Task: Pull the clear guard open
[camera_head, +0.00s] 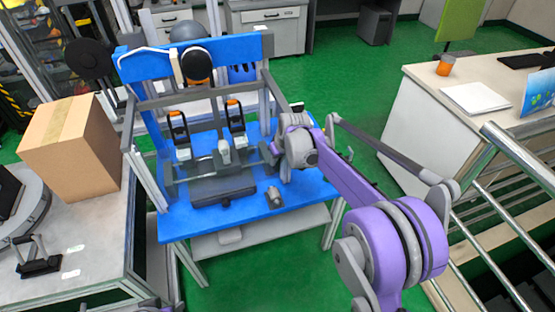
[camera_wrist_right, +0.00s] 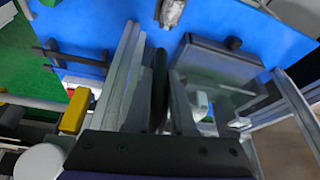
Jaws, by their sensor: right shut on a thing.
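The clear guard (camera_head: 190,96) is a see-through panel in a grey frame, standing on the front of the drop tower over the blue table (camera_head: 295,195). Its see-through pane also shows in the right wrist view (camera_wrist_right: 238,88). My right gripper (camera_head: 271,154) is at the guard's right side, partly hidden by its own wrist. In the right wrist view its fingers (camera_wrist_right: 163,98) are shut on a dark upright bar (camera_wrist_right: 160,70), which looks like the guard's handle. How far the guard stands open is hard to tell. My left gripper is not in view.
Behind the guard stand two black-and-orange clamps (camera_head: 180,132) and a dark base block (camera_head: 222,190). A small grey part (camera_head: 274,197) lies on the table's front right. A cardboard box (camera_head: 70,145) stands at left. Metal rails (camera_head: 520,150) run at right.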

